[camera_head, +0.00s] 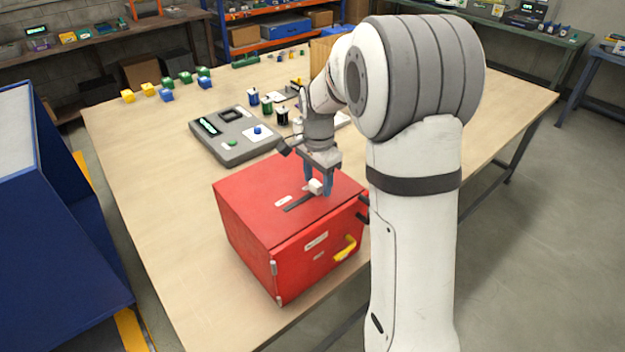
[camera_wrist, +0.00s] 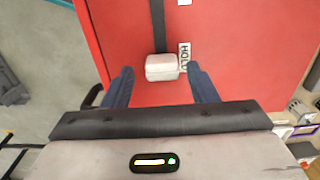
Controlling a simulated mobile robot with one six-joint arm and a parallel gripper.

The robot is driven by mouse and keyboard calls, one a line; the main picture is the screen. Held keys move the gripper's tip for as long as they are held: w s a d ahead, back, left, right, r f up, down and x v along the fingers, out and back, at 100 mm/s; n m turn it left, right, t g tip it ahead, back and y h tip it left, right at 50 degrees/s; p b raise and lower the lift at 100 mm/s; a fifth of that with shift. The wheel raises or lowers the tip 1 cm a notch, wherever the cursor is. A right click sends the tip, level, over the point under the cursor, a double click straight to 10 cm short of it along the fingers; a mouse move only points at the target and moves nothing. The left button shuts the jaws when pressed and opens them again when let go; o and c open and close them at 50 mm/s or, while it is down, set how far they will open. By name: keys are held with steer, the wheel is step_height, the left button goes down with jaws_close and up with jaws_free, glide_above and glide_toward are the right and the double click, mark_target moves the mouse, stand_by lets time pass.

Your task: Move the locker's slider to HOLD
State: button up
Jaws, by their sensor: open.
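The red locker (camera_head: 258,222) stands on the table, with a dark slot (camera_head: 299,202) in its top. The white slider knob (camera_head: 315,186) is at the end of the slot beneath my gripper. In the wrist view the knob (camera_wrist: 162,67) sits beside the HOLD label (camera_wrist: 184,57), and the slot runs away from it on one side only. My gripper (camera_head: 317,188) is open at the locker top, its blue fingers on either side of the knob. In the wrist view small gaps show between the knob and both fingertips (camera_wrist: 160,72).
A yellow handle (camera_head: 345,248) sticks out of the locker's front.

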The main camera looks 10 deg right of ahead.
mark_target(318, 182)
step_height(318, 182, up, 7)
steer(key=shift+f+b, duration=0.1)
steer(key=shift+b, duration=0.3)
steer(key=shift+r, duration=0.5)
steer(key=shift+s, duration=0.1)
steer(key=s+n+t, duration=0.3)
steer(key=s+n, duration=0.9)
steer(key=s, duration=1.2)
steer(key=shift+s+a+f+n, duration=0.15)
steer(key=shift+a+f+n, duration=0.05)
steer(key=shift+a+n, duration=0.1)
